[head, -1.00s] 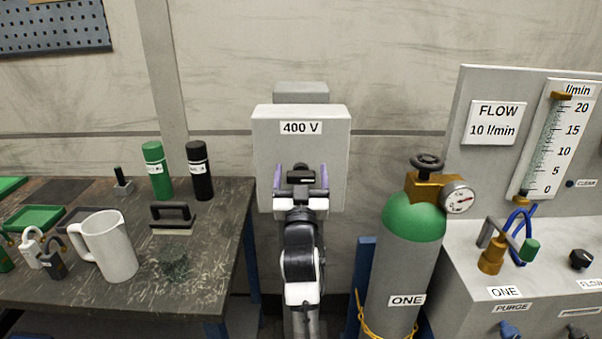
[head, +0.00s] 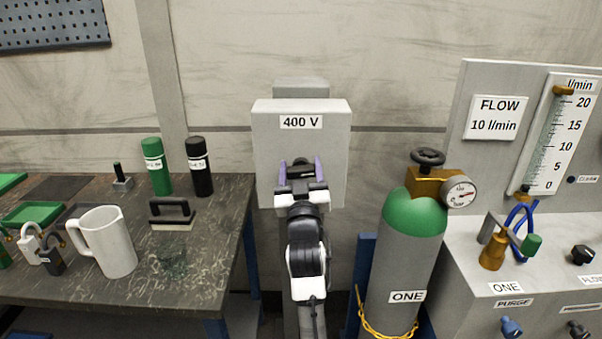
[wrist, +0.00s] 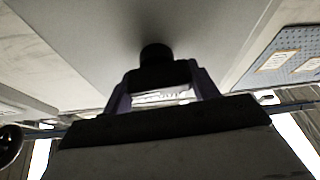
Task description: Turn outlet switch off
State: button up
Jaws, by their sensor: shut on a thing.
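The grey outlet box (head: 270,150) labelled 400 V stands upright in the middle of the head view. My gripper (head: 300,163) is in front of its lower face, its two purple fingers on either side of a dark switch handle (head: 300,164). In the wrist view the fingers (wrist: 160,72) flank the black switch handle (wrist: 158,54), which sticks out from the grey box face. My gripper is shut on this handle. My wrist hides the lower part of the switch, and its exact angle cannot be told.
A green-topped gas cylinder (head: 410,250) with a brass valve and gauge stands close to the right of my arm. A dark workbench (head: 215,275) with a white jug (head: 113,247) and several tools is at left. A flow panel (head: 480,85) is at right.

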jog(key=n+y+b, duration=0.1)
jog(key=n, duration=0.1)
jog(key=n+y+b, duration=0.1)
jog(key=n+b, duration=0.1)
jog(key=n+y+b, duration=0.1)
jog(key=n, duration=0.1)
jog(key=shift+f+g+b, duration=0.25)
jog(key=shift+g+b, duration=0.05)
jog(key=shift+g, duration=0.1)
jog(key=n+g+y+b, duration=0.1)
jog(key=n+b, duration=0.1)
jog(key=n, duration=0.1)
jog(key=n+y+b, duration=0.1)
jog(key=n+b, duration=0.1)
jog(key=n, duration=0.1)
jog(key=shift+a+g, duration=0.15)
jog(key=shift+g, duration=0.25)
jog(key=n+b, duration=0.1)
jog(key=n, duration=0.1)
jog(key=n+g+b, duration=0.1)
jog(key=n, duration=0.1)
jog(key=shift+g+y, duration=0.3)
jog(key=shift+y, duration=0.1)
jog(key=shift+a+n+g+b, duration=0.1)
jog(key=shift+n+g+b, duration=0.6)
jog(key=shift+n, duration=1.4)
jog(key=o, duration=1)
jog(key=shift+c, duration=0.2)
jog(key=shift+s, duration=0.1)
